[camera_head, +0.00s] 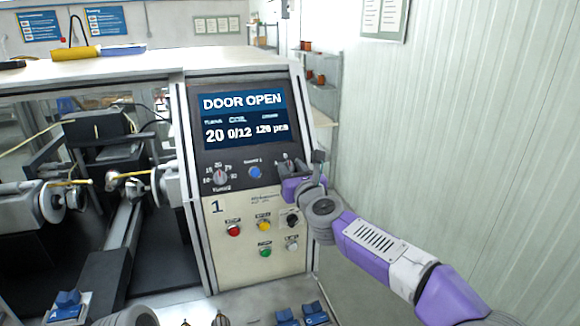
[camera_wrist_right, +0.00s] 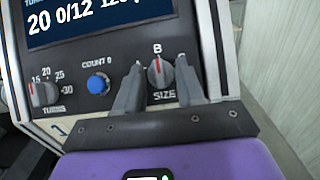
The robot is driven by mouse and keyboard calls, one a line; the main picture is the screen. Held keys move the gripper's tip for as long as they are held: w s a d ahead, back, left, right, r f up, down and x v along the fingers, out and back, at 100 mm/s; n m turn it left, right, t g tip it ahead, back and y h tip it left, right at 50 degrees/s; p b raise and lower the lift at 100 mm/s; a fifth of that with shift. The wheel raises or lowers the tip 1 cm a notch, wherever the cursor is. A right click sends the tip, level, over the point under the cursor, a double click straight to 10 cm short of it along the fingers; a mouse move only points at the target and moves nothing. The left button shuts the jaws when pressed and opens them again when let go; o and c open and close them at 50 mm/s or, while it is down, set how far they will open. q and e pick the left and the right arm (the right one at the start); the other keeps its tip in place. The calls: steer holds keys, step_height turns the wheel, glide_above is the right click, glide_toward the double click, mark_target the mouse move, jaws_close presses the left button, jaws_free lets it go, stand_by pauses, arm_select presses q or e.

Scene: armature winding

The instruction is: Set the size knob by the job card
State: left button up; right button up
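The size knob (camera_wrist_right: 160,73) is a dark round knob with a red pointer, above the word SIZE on the panel. Its pointer stands about upright, under the letter B. My right gripper (camera_wrist_right: 159,80) is open, with one finger on each side of the knob; a narrow gap seems to show on each side. In the head view my right gripper (camera_head: 302,168) is at the panel's right edge and mostly covers the knob. No readable job card is in view. My left gripper is not in view.
The screen (camera_head: 240,115) reads DOOR OPEN, 20, 0/12. The turns knob (camera_wrist_right: 43,94) and blue count button (camera_wrist_right: 97,84) sit left of the size knob. Coloured buttons (camera_head: 264,226) are below. A posted sheet (camera_head: 385,18) on the right wall is too small to read.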

steer(key=shift+s, duration=0.2)
steer(key=shift+s+r, duration=0.1)
steer(key=shift+c, duration=0.7)
steer(key=shift+d, duration=0.1)
jaws_close()
